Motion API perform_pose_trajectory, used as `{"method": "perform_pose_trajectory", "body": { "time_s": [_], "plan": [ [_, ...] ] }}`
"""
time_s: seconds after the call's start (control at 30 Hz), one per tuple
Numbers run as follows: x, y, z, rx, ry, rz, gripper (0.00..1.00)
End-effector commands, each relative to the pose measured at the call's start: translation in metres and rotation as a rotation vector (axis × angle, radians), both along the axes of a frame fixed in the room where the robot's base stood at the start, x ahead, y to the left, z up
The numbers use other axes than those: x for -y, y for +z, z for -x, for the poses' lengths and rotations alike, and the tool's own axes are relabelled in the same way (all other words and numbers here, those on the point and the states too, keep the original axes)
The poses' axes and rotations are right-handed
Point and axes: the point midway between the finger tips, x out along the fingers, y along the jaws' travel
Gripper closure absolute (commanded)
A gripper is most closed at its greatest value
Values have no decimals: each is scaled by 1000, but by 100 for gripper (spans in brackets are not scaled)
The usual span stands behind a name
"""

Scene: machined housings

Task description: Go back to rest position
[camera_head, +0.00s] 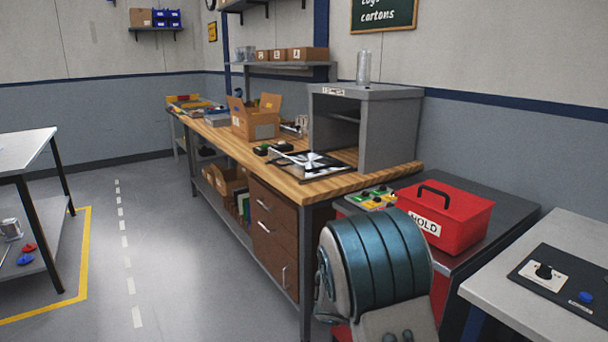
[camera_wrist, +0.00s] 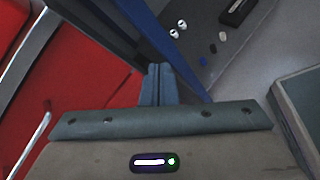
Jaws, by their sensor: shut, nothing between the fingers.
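In the wrist view my gripper (camera_wrist: 160,72) shows its two fingers together at the centre, with nothing between them. It points down past a red cabinet front (camera_wrist: 65,65) on the left and a dark blue post (camera_wrist: 165,35). In the head view a thick teal and grey part of my own arm stands at the lower right, in front of the workbench's near end; the gripper does not show there.
A wooden workbench (camera_head: 335,188) carries an open grey box (camera_head: 390,135) and a carton (camera_head: 255,124). A red HOLD box (camera_head: 455,215) stands right of it. A grey table with a control panel (camera_head: 565,285) is at the right edge.

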Motion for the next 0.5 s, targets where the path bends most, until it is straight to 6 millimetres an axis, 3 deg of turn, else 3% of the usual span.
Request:
{"method": "perform_pose_trajectory", "body": {
  "time_s": [0.03, 0.27, 0.5],
  "plan": [
    [3, 25, 14, 40, -59, -63, 100],
    [-4, 84, 75, 209, -317, -351, 100],
    [-27, 145, 129, 397, -562, -635, 100]
  ]
}}
